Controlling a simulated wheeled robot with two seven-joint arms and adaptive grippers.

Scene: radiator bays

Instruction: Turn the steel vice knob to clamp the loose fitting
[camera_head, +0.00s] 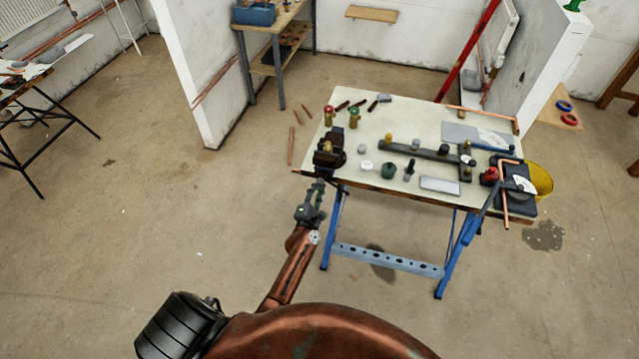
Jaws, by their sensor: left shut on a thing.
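A dark vice (327,159) is fixed at the left front corner of the pale workbench top (400,128). A small brass-coloured piece (327,146) shows at the vice's jaws; whether it is clamped is too small to tell. My left gripper (319,186) reaches up from below to the near side of the vice, at the bench's front left edge. It is shut at the place of the steel vice knob, which its fingers mostly hide. My right gripper is not in view.
Valves with red (329,115) and green (354,118) tops stand behind the vice. A dark bar with fittings (430,151) lies mid-bench. A yellow bucket (541,179) is at the right. The floor left of the bench is mostly clear.

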